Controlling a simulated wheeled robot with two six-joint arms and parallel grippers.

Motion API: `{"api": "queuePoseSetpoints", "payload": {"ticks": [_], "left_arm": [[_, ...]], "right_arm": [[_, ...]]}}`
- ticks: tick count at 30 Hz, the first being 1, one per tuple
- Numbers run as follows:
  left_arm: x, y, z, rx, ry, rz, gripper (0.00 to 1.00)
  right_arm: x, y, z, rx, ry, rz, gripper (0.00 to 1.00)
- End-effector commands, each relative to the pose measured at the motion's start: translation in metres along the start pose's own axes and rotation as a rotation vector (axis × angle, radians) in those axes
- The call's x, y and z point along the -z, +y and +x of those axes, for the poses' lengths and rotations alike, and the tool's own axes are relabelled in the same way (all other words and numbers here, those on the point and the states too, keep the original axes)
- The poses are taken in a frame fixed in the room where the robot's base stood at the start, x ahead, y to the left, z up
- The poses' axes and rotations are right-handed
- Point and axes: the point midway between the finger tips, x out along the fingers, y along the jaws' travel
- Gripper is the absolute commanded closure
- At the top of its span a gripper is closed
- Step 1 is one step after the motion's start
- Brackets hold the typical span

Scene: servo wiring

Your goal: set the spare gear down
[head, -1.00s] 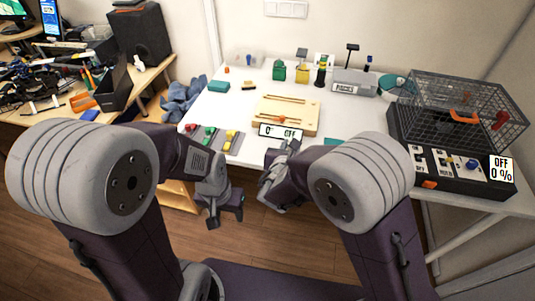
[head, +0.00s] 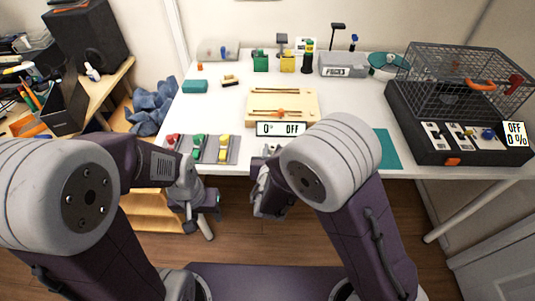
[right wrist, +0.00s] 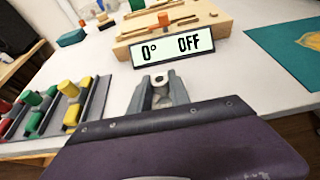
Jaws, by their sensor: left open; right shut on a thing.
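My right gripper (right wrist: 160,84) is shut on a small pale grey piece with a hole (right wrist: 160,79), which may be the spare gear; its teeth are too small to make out. The gripper is in front of the display reading 0° OFF (right wrist: 172,46), near the table's front edge. In the head view the right gripper (head: 270,151) is partly hidden by my arm. My left gripper (head: 200,218) is open and empty, below the table's front edge. A teal mat (head: 388,150) lies at the front right; a pale piece (right wrist: 314,40) on it is cut off by the right wrist view.
A wooden board (head: 298,98) with slots and an orange piece (head: 281,112) stands behind the display. A grey tray (head: 232,152) of coloured parts is at the front left. A black unit with a wire cage (head: 455,85) stands at the right. White table is clear right of the board.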

Motion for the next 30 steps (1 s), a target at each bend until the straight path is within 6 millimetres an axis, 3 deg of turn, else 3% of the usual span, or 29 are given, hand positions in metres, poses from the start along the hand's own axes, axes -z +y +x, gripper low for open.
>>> {"api": "queuePoseSetpoints", "payload": {"ticks": [11, 12, 14, 26, 30], "left_arm": [[-0.001, 0.0, 0.007, 0.0, 0.0, 0.0, 0.5], [-0.001, 0.0, 0.006, 0.0, 0.0, 0.0, 0.5], [0.0, 0.0, 0.005, 0.0, 0.0, 0.0, 0.5], [0.0, 0.0, -0.002, 0.0, 0.0, 0.0, 0.5], [0.0, 0.0, -0.003, 0.0, 0.0, 0.0, 0.5]], "right_arm": [[0.006, -0.001, 0.002, -0.002, -0.001, 0.0, 1.0], [0.005, 0.0, 0.002, -0.002, -0.001, 0.0, 0.69], [0.004, 0.0, 0.001, -0.002, -0.001, 0.0, 0.55], [-0.002, 0.0, -0.002, -0.002, -0.002, 0.0, 0.55], [0.0, 0.001, -0.027, -0.007, -0.001, -0.002, 0.55]]}}
